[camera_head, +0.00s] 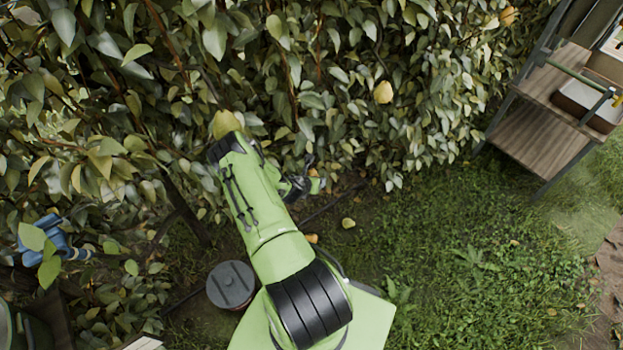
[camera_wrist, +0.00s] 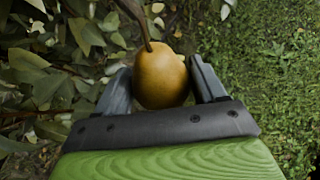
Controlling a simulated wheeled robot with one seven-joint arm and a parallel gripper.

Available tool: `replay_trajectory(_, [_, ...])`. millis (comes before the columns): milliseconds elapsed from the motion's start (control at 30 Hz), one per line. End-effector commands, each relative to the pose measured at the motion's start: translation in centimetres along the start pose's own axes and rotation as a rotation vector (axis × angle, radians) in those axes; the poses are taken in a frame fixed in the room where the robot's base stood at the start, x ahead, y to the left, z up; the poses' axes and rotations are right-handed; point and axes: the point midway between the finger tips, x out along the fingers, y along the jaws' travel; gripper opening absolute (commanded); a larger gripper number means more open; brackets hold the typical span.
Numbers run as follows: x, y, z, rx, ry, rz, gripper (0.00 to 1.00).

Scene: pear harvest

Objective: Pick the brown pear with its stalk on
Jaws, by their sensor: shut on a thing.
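In the wrist view a brown-yellow pear (camera_wrist: 161,77) sits between the two dark fingers of my gripper (camera_wrist: 164,88), one finger on each side, so it is shut on the pear. A dark brown stalk (camera_wrist: 148,36) is on the pear's top and runs up to the top edge of the view. Whether its upper end is still joined to a branch cannot be told. In the head view my green arm reaches up to the foliage, and I cannot make out the gripper's fingers there.
Dense leaves fill the left and top. A yellow-green pear (camera_head: 226,123) shows just past my arm, and another yellow pear (camera_head: 383,92) hangs right of it. A wooden shelf stand (camera_head: 541,142) is at the right, a blue object (camera_head: 52,240) at the left. Grass lies clear at lower right.

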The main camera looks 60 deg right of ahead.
Motion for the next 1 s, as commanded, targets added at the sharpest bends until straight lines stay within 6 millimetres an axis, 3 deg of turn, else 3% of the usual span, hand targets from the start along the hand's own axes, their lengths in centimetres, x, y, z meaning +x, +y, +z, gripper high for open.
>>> replay_trajectory(1000, [-1.5,-0.5,0.0,-0.058,0.194,-0.025,0.34])
